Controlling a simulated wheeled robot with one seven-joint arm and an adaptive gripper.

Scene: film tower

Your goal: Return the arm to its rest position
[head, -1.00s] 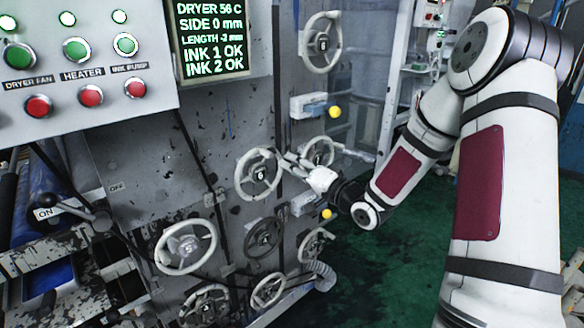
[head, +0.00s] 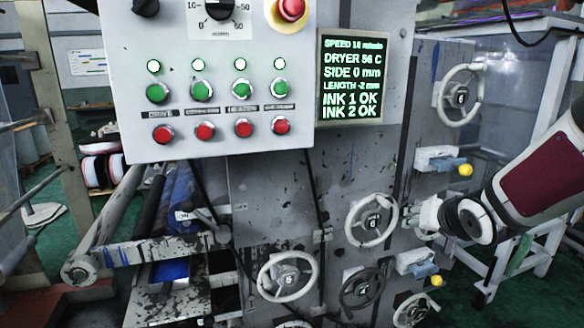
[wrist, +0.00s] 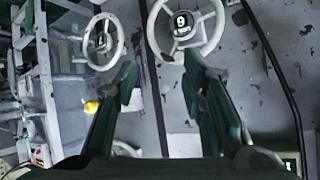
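My arm (head: 535,180) comes in from the right edge in the head view. Its end is beside the right rim of the white handwheel marked 6 (head: 371,220). My gripper (wrist: 162,70) shows best in the wrist view, with two dark fingers spread apart and nothing between the tips. The same handwheel (wrist: 186,28) is upside down beyond the fingertips there. I cannot tell how far it is from them.
The grey machine front carries more handwheels (head: 288,277), another upper right (head: 460,95), and valves with yellow knobs (head: 465,170). A button panel (head: 222,130) and green-text screen (head: 353,80) jut out above. Rollers (head: 150,205) stand left. A white frame (head: 540,240) stands right.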

